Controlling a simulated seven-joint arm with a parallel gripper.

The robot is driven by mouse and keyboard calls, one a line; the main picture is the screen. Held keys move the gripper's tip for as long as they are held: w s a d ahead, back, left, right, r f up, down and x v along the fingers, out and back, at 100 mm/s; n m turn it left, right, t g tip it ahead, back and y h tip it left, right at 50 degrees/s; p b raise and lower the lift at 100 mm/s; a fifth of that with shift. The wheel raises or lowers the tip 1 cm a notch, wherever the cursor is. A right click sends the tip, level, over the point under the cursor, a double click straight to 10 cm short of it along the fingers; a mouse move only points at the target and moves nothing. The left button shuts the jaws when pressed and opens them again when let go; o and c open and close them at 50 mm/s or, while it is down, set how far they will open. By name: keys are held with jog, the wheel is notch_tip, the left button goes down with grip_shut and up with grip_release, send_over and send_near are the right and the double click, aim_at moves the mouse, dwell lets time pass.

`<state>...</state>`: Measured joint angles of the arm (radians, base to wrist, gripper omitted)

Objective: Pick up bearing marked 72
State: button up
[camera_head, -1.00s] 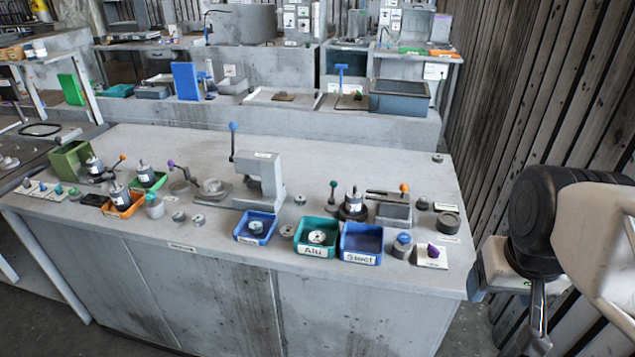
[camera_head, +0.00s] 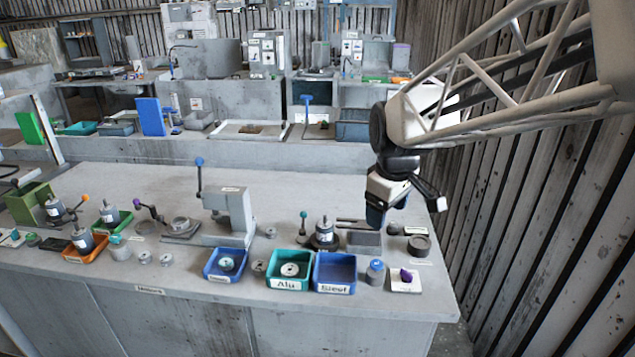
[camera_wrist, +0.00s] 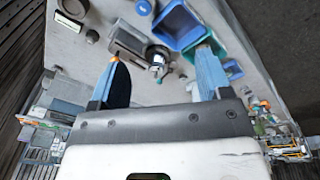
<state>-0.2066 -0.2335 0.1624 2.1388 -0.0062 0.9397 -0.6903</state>
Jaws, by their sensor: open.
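Several small grey metal rings and discs lie on the workbench (camera_head: 130,182). One pair of grey pieces (camera_head: 155,258) is left of the centre, and another ring (camera_head: 258,266) lies between two bins. A metal disc (camera_head: 290,269) is in the green bin labelled "Alu", and another (camera_head: 227,263) is in the left blue bin. No mark 72 is readable, so I cannot tell which piece is the bearing. My gripper (camera_head: 406,208) is open and empty above the bench's right end. In the wrist view its blue fingers (camera_wrist: 160,60) are spread wide, well above the bench.
A blue bin labelled "Steel" (camera_head: 335,288) stands at the front. A grey lever press (camera_head: 230,215) rises at the middle. A small motor (camera_head: 324,230) and a grey vise-like block (camera_head: 364,241) stand below my gripper. The back of the bench is mostly clear.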

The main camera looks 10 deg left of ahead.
jog(key=w+a+f+n, duration=0.3)
jog(key=w+a+n, duration=0.1)
jog(key=w+a, duration=0.3)
jog(key=w+a+f+n, duration=0.3)
jog(key=w+a, duration=0.4)
jog(key=n+g, duration=0.2)
jog(key=n, duration=0.5)
send_over(272, 230)
jog(key=f, duration=1.1)
jog(key=shift+d+f, duration=0.15)
jog(key=shift+d, duration=0.05)
jog(key=shift+w+a+f, duration=0.1)
jog(key=shift+a+f, duration=0.05)
jog(key=shift+a, duration=0.05)
jog(key=shift+f, duration=1.25)
jog(key=shift+a+f, duration=0.1)
jog(key=shift+f, duration=2.55)
